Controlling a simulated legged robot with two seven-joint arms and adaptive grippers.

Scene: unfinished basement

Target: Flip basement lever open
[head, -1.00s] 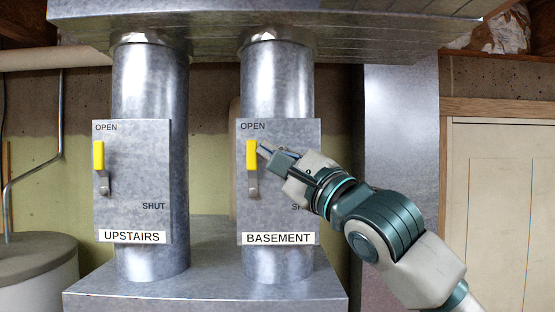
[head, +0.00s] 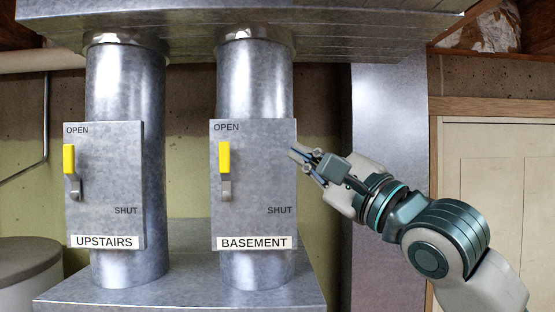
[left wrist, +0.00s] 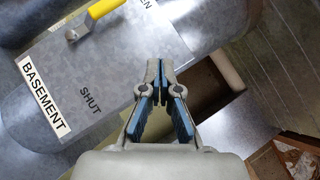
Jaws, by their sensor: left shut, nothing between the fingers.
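The basement panel (head: 255,185) is a grey metal box on the right-hand duct, marked OPEN at the top and SHUT at the lower right. Its lever has a yellow handle (head: 224,157) that points straight up, just under OPEN. The yellow handle also shows at the top of the left wrist view (left wrist: 104,9), partly cut off. My left gripper (head: 298,154) is to the right of the lever, near the panel's right edge, and touches no part of the lever. In the left wrist view its fingertips (left wrist: 160,68) are together and empty. My right gripper is not in view.
The upstairs panel (head: 105,190), with its yellow lever (head: 69,158) also upright, is on the left duct. A metal duct (head: 388,190) stands behind my arm. A pale door (head: 500,185) is at the right. A metal ledge (head: 190,290) lies below the panels.

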